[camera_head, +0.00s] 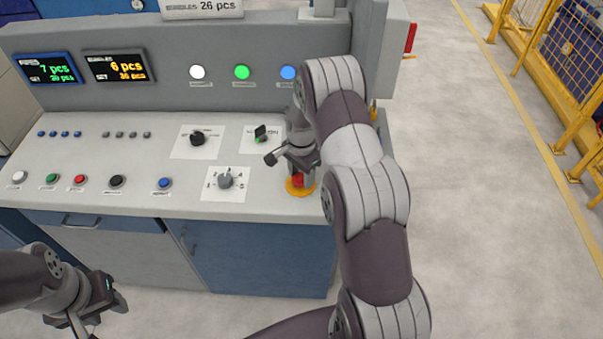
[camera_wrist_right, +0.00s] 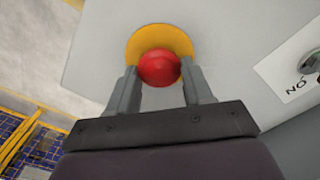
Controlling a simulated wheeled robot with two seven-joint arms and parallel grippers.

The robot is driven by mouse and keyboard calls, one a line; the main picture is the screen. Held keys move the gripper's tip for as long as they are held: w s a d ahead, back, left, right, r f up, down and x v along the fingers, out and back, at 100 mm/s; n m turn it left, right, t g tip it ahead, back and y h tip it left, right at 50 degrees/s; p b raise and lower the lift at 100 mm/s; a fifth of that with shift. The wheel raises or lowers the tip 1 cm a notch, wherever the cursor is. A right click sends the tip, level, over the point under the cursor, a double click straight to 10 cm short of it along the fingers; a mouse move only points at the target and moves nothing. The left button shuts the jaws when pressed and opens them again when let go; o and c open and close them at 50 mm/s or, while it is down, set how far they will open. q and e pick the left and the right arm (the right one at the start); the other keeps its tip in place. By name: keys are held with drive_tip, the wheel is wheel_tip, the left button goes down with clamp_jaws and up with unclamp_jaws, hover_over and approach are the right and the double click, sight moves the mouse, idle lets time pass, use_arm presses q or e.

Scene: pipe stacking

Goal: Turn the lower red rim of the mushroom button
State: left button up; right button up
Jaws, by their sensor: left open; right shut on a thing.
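The mushroom button (camera_head: 298,181) is red on a yellow round base, at the right front corner of the console top. In the right wrist view the red button (camera_wrist_right: 159,68) sits between the two fingers of my right gripper (camera_wrist_right: 160,78). In the head view my right gripper (camera_head: 298,172) comes down over the button, and the wrist partly hides it. The right gripper is shut on the button. The lower rim cannot be told apart from the cap. My left gripper (camera_head: 112,305) is open and empty, low at the left, in front of the console.
Yellow fencing (camera_head: 560,70) stands at the right. The floor between is clear.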

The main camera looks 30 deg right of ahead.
drive_tip(key=shift+s+f, duration=0.1)
drive_tip(key=shift+s, duration=0.05)
drive_tip(key=o, duration=1)
drive_tip(key=shift+a, duration=0.1)
drive_tip(key=shift+o, duration=0.2)
drive_tip(key=shift+r, duration=0.5)
wheel_tip(320, 180, up, 12)
drive_tip(key=b, duration=0.2)
drive_tip(key=shift+b, duration=0.35)
drive_tip(key=shift+f, duration=0.1)
